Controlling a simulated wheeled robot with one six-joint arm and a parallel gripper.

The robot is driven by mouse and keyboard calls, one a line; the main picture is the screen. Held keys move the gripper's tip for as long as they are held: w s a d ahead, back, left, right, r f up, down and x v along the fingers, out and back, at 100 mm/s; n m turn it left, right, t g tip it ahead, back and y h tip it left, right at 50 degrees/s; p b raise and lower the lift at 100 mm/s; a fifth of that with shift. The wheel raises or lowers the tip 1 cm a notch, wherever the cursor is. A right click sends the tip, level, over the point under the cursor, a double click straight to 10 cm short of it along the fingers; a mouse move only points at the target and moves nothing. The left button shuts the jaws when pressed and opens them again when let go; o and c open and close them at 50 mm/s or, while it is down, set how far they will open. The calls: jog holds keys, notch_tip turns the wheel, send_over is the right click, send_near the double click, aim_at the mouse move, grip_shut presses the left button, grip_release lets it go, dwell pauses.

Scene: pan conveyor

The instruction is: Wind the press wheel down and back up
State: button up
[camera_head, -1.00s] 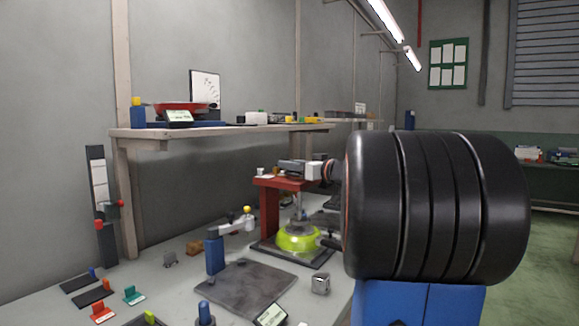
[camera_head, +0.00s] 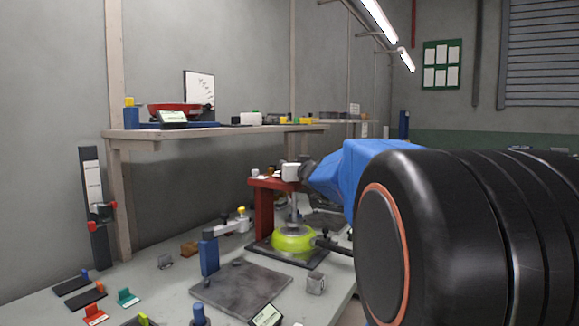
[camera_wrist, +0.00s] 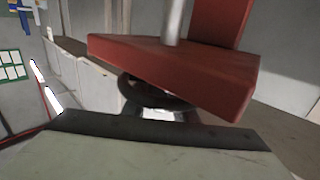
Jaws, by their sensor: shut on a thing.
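The press has a red frame (camera_head: 264,208) and a vertical metal shaft, and stands on the bench beyond my arm. In the wrist view its red top arm (camera_wrist: 180,72) fills the upper middle, with the shaft rising from it in the picture. The dark ring-shaped press wheel (camera_wrist: 136,97) shows close against the red arm, partly hidden by my gripper's grey body. My gripper (camera_head: 290,172) is at the top of the press and is shut on the wheel; the contact itself is mostly hidden. A yellow-green pan (camera_head: 293,241) with a dark handle sits under the shaft.
A dark flat plate (camera_head: 240,287), a blue post (camera_head: 209,254) with an arm, and a small metal block (camera_head: 316,283) stand on the bench in front of the press. A shelf (camera_head: 215,131) runs above. Small coloured stands are at lower left.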

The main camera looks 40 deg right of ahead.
jog(key=shift+d+r+m+h, duration=0.1)
jog(key=shift+m+h, duration=0.3)
jog(key=shift+h, duration=0.2)
dwell(0.3)
jog(key=o, duration=1)
jog(key=shift+s, duration=0.1)
jog(key=shift+r+v, duration=0.15)
jog(key=shift+v, duration=4.15)
jog(key=shift+r+v, duration=0.2)
jog(key=shift+v, duration=4.15)
jog(key=shift+o, duration=0.3)
